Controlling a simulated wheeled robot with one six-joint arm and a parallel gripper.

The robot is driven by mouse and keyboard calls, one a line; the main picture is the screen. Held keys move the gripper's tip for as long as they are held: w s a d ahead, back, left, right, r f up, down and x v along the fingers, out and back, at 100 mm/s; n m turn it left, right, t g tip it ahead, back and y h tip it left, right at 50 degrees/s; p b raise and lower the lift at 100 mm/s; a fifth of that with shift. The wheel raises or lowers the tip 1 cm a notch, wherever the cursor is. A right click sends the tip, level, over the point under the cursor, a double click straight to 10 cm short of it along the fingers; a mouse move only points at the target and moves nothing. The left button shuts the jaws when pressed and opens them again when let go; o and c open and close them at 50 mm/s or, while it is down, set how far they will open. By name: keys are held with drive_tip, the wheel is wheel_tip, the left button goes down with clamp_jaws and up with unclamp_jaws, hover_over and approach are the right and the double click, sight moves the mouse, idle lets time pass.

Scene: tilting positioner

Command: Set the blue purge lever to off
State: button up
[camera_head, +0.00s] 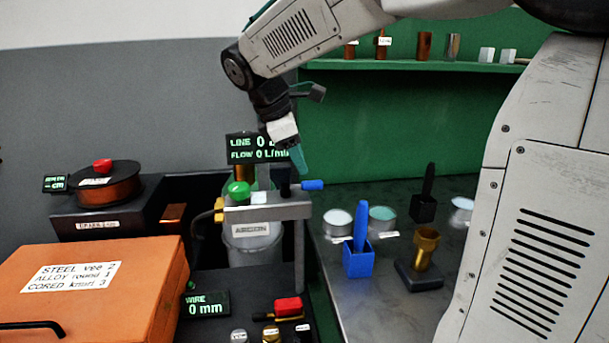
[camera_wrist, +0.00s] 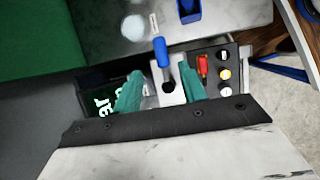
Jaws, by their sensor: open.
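The blue purge lever (camera_head: 313,185) sticks out to the right from a dark pivot on the grey bracket (camera_head: 268,212) above the cylinder labelled ARGON (camera_head: 250,243). In the wrist view the lever (camera_wrist: 160,50) points up the picture, away from the bracket. My gripper (camera_head: 299,160) is just above the pivot, its teal fingers pointing down. In the wrist view its fingers (camera_wrist: 160,84) are spread, with the pivot showing between them and nothing held. Whether a finger touches the lever cannot be told. The display (camera_head: 255,148) behind reads FLOW 0 L/min and is partly covered by my gripper.
A red lever (camera_head: 288,304) and several buttons sit on the panel below. A blue holder (camera_head: 358,260), tins and a brass cup (camera_head: 427,245) stand on the bench right. An orange case (camera_head: 95,290) is left.

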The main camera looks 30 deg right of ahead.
sight(308, 182)
drive_tip(key=x, duration=0.6)
drive_tip(key=shift+f, duration=0.25)
drive_tip(key=shift+s, duration=0.1)
clamp_jaws()
